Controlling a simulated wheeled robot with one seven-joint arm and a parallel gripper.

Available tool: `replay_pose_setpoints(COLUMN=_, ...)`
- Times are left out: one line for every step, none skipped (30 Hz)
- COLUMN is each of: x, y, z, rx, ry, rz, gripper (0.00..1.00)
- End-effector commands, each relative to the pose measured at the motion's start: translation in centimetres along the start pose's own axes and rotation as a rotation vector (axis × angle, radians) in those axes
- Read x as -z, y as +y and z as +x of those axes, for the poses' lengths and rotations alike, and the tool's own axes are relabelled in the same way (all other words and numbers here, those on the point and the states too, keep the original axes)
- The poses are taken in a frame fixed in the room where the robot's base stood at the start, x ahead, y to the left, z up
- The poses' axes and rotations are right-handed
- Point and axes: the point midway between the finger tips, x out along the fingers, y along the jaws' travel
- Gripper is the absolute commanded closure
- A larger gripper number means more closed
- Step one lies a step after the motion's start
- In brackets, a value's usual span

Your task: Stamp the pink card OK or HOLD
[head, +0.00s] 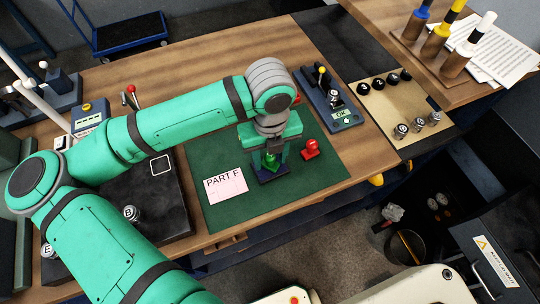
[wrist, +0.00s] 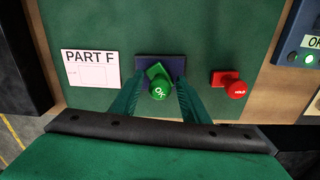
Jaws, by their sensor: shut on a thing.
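The pink card (head: 226,186), labelled PART F, lies flat on the green mat (head: 215,160); it also shows at the left of the wrist view (wrist: 91,69). Its lower box looks blank. My gripper (wrist: 159,88) is shut on the green OK stamp (wrist: 159,86), whose knob reads OK. In the head view my gripper (head: 270,161) is right of the card, over the dark blue ink pad (wrist: 147,64). I cannot tell whether the stamp touches the pad.
A gauge with a green OK display (head: 342,114) stands right of the mat. A tan board (head: 405,105) with black knobs and metal parts lies further right. A black plate (head: 160,205) with metal pieces is left of the mat. The mat between card and pad is clear.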

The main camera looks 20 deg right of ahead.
Motion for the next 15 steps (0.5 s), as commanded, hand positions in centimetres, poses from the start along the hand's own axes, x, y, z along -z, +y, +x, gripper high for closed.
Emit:
replay_pose_setpoints(x=0.1, y=0.0, z=0.1, rx=-0.002, ry=0.003, rz=0.0, gripper=0.73)
replay_pose_setpoints(x=0.1, y=0.0, z=0.1, rx=-0.002, ry=0.003, rz=0.0, gripper=0.73)
replay_pose_setpoints(x=0.0, y=0.0, z=0.0, rx=-0.002, ry=0.002, rz=0.0, gripper=0.73)
replay_pose_setpoints(x=0.0, y=0.0, z=-0.1, rx=-0.002, ry=0.002, rz=0.0, gripper=0.73)
replay_pose_setpoints(x=0.0, y=0.0, z=-0.3, rx=-0.002, ry=0.002, rz=0.0, gripper=0.73)
replay_pose_setpoints(x=0.0, y=0.0, z=-0.6, rx=-0.002, ry=0.002, rz=0.0, gripper=0.73)
replay_pose_setpoints(x=0.0, y=0.0, z=-0.8, rx=-0.001, ry=0.001, rz=0.0, gripper=0.73)
replay_pose_setpoints(x=0.0, y=0.0, z=-1.0, rx=-0.001, ry=0.001, rz=0.0, gripper=0.73)
replay_pose_setpoints(x=0.0, y=0.0, z=-1.3, rx=-0.001, ry=0.0, rz=0.0, gripper=0.73)
replay_pose_setpoints(x=0.0, y=0.0, z=-1.5, rx=-0.001, ry=0.0, rz=0.0, gripper=0.73)
replay_pose_setpoints(x=0.0, y=0.0, z=-1.7, rx=-0.001, ry=0.001, rz=0.0, gripper=0.73)
replay_pose_setpoints(x=0.0, y=0.0, z=-2.0, rx=-0.001, ry=0.001, rz=0.001, gripper=0.73)
replay_pose_setpoints(x=0.0, y=0.0, z=-2.2, rx=-0.001, ry=0.0, rz=0.001, gripper=0.73)
replay_pose_setpoints(x=0.0, y=0.0, z=-2.4, rx=-0.001, ry=0.0, rz=0.001, gripper=0.73)
replay_pose_setpoints(x=0.0, y=0.0, z=-2.7, rx=-0.001, ry=0.0, rz=0.0, gripper=0.73)
